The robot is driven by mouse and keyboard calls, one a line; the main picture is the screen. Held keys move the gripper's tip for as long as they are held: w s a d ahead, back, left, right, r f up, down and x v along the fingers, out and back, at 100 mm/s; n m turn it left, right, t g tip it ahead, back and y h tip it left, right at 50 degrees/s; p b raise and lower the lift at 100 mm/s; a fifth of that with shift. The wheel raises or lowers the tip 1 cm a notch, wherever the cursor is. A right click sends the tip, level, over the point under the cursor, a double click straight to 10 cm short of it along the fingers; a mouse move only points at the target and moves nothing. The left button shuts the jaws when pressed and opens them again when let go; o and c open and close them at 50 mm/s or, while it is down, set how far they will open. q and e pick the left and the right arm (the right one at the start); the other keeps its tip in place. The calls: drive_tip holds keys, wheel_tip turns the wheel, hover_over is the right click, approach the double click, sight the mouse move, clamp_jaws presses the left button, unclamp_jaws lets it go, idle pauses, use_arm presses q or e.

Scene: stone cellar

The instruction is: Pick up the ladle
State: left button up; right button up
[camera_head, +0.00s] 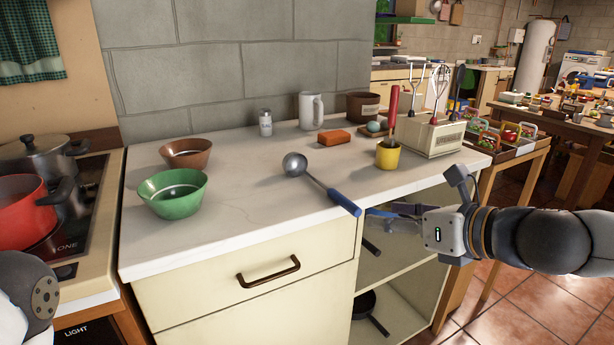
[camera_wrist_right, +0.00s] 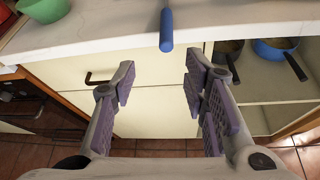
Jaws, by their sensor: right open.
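The ladle (camera_head: 318,183) lies on the white countertop, its metal bowl toward the back. Its blue handle (camera_head: 343,202) points to the front right, and the end sticks out over the counter's front edge. My right gripper (camera_head: 378,214) is open and empty, just right of the handle end in the head view. In the right wrist view the handle end (camera_wrist_right: 166,32) shows above and between the open fingers (camera_wrist_right: 160,85), apart from them. My left gripper is not in view; only part of my left arm shows at the lower left.
A utensil box (camera_head: 432,138) stands at the right. Below are a drawer and open shelves with pans.

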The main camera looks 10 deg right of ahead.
sight(351, 203)
drive_tip(key=shift+m, duration=0.3)
drive_tip(key=x, duration=0.1)
drive_tip(key=b+x, duration=0.1)
drive_tip(key=x, duration=0.2)
drive_tip(key=shift+w+d+f+b, duration=0.2)
drive_tip(key=shift+w+d+b, duration=0.05)
drive_tip(key=shift+w+b, duration=0.15)
drive_tip(key=w+a, duration=0.1)
drive_tip(key=w, duration=0.3)
drive_tip(key=w+a+f, duration=0.1)
drive_tip(key=w, duration=0.1)
drive_tip(key=shift+w+a+b, duration=0.3)
drive_tip(key=shift+b, duration=0.05)
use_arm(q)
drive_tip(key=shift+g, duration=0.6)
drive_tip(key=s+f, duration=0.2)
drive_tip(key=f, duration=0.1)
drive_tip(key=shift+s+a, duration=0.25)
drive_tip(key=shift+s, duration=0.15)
use_arm(e)
drive_tip(key=shift+r, duration=0.1)
clamp_jaws()
